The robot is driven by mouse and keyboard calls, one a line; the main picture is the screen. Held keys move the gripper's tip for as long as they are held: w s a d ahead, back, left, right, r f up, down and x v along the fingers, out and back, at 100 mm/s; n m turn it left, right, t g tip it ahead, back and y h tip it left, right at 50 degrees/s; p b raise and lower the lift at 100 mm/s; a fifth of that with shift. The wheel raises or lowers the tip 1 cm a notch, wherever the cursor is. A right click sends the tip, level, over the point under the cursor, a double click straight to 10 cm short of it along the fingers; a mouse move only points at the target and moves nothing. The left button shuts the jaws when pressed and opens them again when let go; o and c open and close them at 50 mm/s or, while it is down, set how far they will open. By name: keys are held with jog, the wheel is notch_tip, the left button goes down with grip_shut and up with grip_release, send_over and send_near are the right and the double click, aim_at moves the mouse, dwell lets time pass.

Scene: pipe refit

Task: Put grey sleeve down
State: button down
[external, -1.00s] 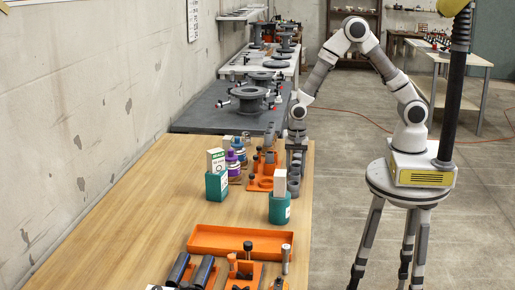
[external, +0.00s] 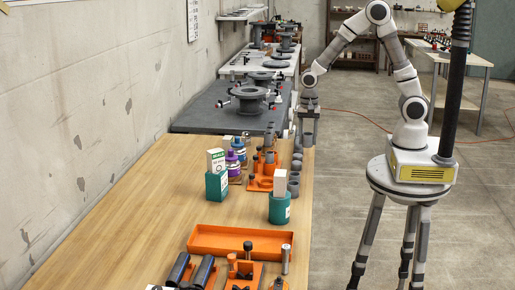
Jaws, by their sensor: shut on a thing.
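My gripper (external: 308,118) points down over the right edge of the wooden table, near its far right corner. It is shut on a grey sleeve (external: 307,139), which shows small and dark at its fingertips. The sleeve appears held above the row, close to the table edge; its exact height is hard to tell. A row of several similar grey sleeves (external: 294,177) stands along the table's right edge, just below and nearer the camera.
An orange fixture (external: 261,184) with dark posts stands left of the row. A teal holder (external: 279,208) with a pale box is nearer. An orange tray (external: 238,252) lies in front. Bare wood (external: 130,220) fills the table's left side. Grey flanges (external: 250,104) stand on the dark bench behind.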

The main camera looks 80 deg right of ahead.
notch_tip(320, 180, up, 13)
jog(key=s+d, duration=0.1)
jog(key=d, duration=0.1)
jog(key=w+a+r, duration=0.2)
jog(key=w+a, duration=1)
jog(key=a, duration=0.1)
send_over(275, 242)
notch_tip(275, 242, down, 19)
jog(key=shift+r, duration=0.1)
jog(key=shift+f+b, duration=0.35)
jog(key=shift+f, duration=2.15)
